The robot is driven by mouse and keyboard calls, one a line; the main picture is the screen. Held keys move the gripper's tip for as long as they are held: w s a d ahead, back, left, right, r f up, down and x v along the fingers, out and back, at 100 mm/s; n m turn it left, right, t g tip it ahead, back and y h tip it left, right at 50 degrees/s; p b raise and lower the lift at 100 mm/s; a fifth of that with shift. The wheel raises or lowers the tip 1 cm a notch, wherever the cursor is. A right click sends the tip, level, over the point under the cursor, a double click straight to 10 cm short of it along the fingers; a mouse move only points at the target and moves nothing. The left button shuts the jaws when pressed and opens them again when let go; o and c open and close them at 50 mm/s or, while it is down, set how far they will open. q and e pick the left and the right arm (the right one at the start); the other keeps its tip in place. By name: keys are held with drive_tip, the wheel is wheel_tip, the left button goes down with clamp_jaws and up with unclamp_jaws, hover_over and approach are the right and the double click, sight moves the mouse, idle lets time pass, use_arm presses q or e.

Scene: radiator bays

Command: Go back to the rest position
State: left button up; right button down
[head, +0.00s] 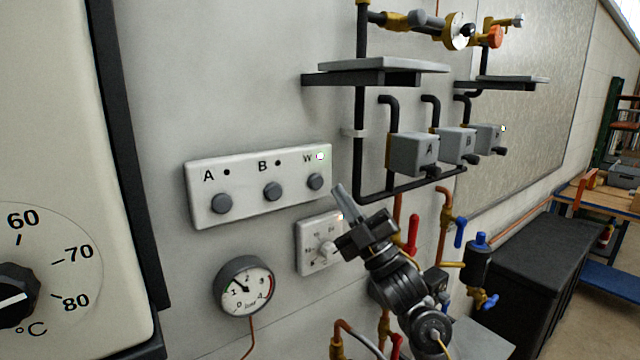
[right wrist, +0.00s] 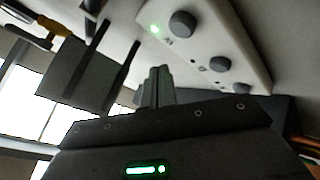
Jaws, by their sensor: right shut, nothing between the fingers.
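My right gripper (head: 343,200) is in front of the wall, just below and to the right of the white button panel (head: 258,183). Its fingers are together and empty, pointing up and left. In the right wrist view the shut fingers (right wrist: 157,85) show near the panel (right wrist: 225,40). The panel has buttons for A, B and W, and the lamp by W (head: 320,156) is lit. I cannot tell whether the fingertips touch anything, but they look apart from the W button (head: 315,182). My left gripper is not in view.
A white dial box (head: 318,243) with a lit lamp sits partly behind my right gripper. A pressure gauge (head: 243,286) is at lower left. Pipes with a red lever (head: 413,235) and grey boxes (head: 413,154) are close at right. A large thermostat (head: 75,180) fills the left edge.

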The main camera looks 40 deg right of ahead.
drive_tip(key=shift+s, duration=0.6)
